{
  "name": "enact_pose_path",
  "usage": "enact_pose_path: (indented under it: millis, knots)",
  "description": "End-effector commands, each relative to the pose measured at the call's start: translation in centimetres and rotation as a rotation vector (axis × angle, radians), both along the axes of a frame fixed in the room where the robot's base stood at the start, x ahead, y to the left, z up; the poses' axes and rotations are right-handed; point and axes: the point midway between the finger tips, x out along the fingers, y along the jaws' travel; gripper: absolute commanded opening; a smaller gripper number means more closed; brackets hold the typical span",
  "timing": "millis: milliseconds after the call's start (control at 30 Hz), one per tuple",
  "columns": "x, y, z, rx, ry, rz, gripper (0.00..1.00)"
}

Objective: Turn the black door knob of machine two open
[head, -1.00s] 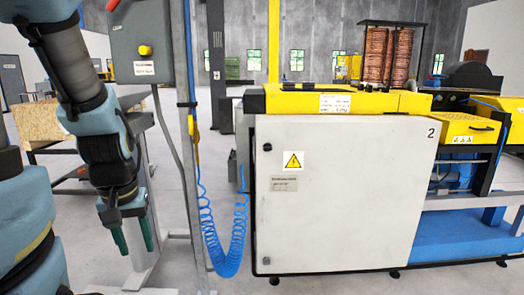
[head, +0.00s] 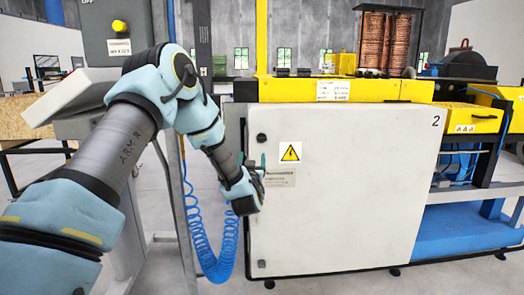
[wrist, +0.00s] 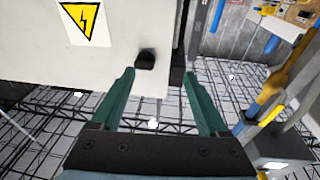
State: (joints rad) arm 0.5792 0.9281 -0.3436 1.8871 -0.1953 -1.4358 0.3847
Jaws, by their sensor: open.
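The white door (head: 345,210) of the cabinet marked 2 is shut. A black knob (head: 262,138) sits near its upper left corner, and another black knob (head: 262,263) is near its lower left corner. My gripper (head: 252,160) is in front of the door's left edge, just below the upper knob, with its green fingers pointing up. In the wrist view the picture looks upside down; the knob (wrist: 146,60) is beyond the fingertips, slightly left of the middle of the gap.
A yellow warning sign (head: 290,152) is on the door. A coiled blue hose (head: 208,255) hangs left of the cabinet beside a post. A grey control box (head: 112,35) stands at upper left. Yellow machine covers (head: 345,91) top the cabinet. The floor before the door looks clear.

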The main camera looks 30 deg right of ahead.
Motion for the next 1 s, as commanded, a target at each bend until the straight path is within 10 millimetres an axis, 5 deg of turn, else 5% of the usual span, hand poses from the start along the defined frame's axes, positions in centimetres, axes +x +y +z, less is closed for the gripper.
enact_pose_path:
  millis: [200,367,1000]
  knots:
    - [-3.1,-2.6,-1.3,-0.128,-0.160,0.075,0.78]
    - [-3.3,-2.9,-1.0,-0.153,-0.192,0.096,0.78]
    - [4.8,-6.6,2.7,-0.151,-0.191,0.096,0.78]
